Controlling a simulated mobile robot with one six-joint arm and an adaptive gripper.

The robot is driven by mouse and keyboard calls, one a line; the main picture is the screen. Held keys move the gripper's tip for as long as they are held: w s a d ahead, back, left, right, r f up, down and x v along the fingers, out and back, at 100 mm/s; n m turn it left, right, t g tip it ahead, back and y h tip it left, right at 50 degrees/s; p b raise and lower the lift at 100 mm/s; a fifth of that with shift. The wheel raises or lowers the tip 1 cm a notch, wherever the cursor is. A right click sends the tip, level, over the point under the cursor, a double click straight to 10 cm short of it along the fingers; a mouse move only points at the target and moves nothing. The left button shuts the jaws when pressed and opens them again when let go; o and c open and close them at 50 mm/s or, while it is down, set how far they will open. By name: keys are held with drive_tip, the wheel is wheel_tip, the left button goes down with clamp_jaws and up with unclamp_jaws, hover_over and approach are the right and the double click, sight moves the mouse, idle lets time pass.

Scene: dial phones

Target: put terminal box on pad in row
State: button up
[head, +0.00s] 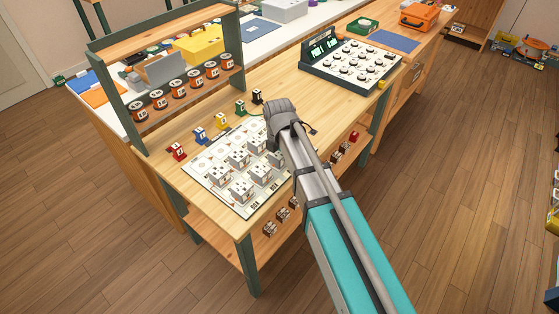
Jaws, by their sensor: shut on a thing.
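A white printed sheet with round pads (203,165) lies on the wooden bench. Several pale grey terminal boxes (241,189) stand on it in rows, with dark marks on their tops. Bare round pads show along the sheet's back left side. My gripper (271,137) is over the right part of the sheet, mostly hidden behind my own wrist. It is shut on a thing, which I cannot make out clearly. Whether that thing touches the sheet is hidden. My arm covers the sheet's right edge.
A shelf (190,98) with orange-banded dials stands behind. A console with knobs (352,65) is at the right. Bare bench lies between.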

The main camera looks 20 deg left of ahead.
drive_tip(key=shift+f, duration=0.15)
drive_tip(key=o, duration=1.2)
wheel_tip(320, 180, up, 12)
drive_tip(key=p, duration=1.2)
idle(0.8)
drive_tip(key=s+d+m, duration=0.2)
drive_tip(key=d+m, duration=0.8)
drive_tip(key=d, duration=0.2)
drive_tip(key=s+d+m, duration=0.1)
drive_tip(key=d+m, duration=1)
drive_tip(key=d, duration=0.1)
drive_tip(key=s+d+m, duration=0.2)
drive_tip(key=d+m, duration=0.8)
drive_tip(key=d, duration=0.2)
drive_tip(key=shift+s+d+m, duration=0.3)
drive_tip(key=shift+s+d, duration=0.05)
drive_tip(key=shift+d, duration=0.05)
